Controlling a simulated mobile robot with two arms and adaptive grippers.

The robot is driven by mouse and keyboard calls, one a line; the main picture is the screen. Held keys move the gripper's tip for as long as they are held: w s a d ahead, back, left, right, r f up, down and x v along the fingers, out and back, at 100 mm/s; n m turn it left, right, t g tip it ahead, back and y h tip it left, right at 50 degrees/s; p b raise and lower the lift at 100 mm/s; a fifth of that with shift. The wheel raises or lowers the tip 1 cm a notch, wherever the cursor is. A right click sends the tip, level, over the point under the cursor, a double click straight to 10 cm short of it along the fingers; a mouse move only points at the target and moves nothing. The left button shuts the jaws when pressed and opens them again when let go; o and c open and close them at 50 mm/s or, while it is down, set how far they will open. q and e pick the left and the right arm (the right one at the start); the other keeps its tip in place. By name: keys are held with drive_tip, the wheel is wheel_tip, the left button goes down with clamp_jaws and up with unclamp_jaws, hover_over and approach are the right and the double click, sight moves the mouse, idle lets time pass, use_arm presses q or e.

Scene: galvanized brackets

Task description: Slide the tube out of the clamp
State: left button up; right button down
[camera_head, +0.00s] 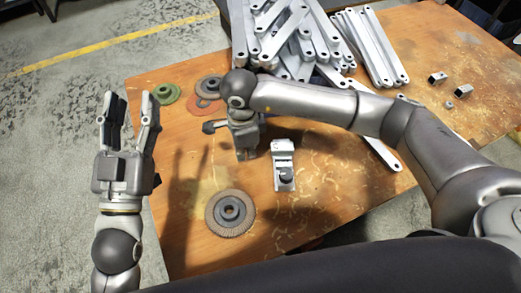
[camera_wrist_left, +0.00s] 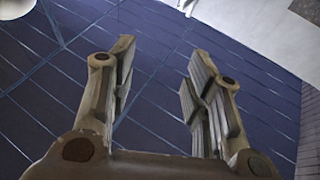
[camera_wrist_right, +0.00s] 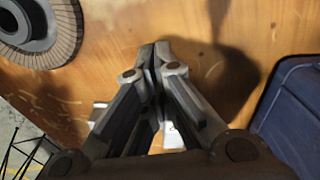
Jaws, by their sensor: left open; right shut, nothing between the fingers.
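A small galvanized metal clamp (camera_head: 283,152) lies on the wooden table near its middle. A short dark round piece (camera_head: 286,175) sits at its near end; I cannot tell for sure whether it is the tube. My right gripper (camera_head: 245,154) points down just left of the clamp, apart from it. In the right wrist view its fingers (camera_wrist_right: 155,58) are shut with nothing between them, and pale metal shows partly hidden behind them. My left gripper (camera_head: 129,98) is open and empty, pointing up beyond the table's left edge; its spread fingers also show in the left wrist view (camera_wrist_left: 158,75).
A brown abrasive disc (camera_head: 215,215) lies near the front left. Green (camera_head: 163,96) and orange (camera_head: 205,107) discs lie at the back left. A pile of flat metal bars (camera_head: 285,35) covers the back. Small metal pieces (camera_head: 438,78) lie at the right. A blue box (camera_wrist_right: 293,112) shows in the right wrist view.

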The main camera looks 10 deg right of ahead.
sight(272, 149)
drive_tip(key=shift+s+f, duration=0.1)
drive_tip(key=shift+f, duration=0.55)
drive_tip(key=shift+d+b, duration=0.3)
drive_tip(key=shift+d, duration=0.95)
use_arm(q)
drive_tip(key=shift+s+r+t+h, duration=0.1)
drive_tip(key=shift+s+r+t, duration=0.3)
drive_tip(key=shift+r, duration=0.25)
drive_tip(key=shift+s+r+t+h, duration=0.1)
drive_tip(key=shift+s+r+t, duration=0.2)
drive_tip(key=shift+r+t, duration=0.3)
drive_tip(key=shift+s+r+t+h, duration=0.1)
drive_tip(key=shift+s+r+t, duration=0.3)
drive_tip(key=shift+r, duration=0.3)
use_arm(e)
drive_tip(key=shift+d+r, duration=0.1)
drive_tip(key=shift+d, duration=0.65)
drive_tip(key=shift+w+d, duration=0.25)
drive_tip(key=shift+d, duration=1.35)
use_arm(q)
drive_tip(key=shift+s+a+r+t, duration=0.1)
drive_tip(key=shift+s+r+t, duration=0.3)
drive_tip(key=shift+r, duration=0.15)
use_arm(e)
drive_tip(key=shift+a, duration=0.1)
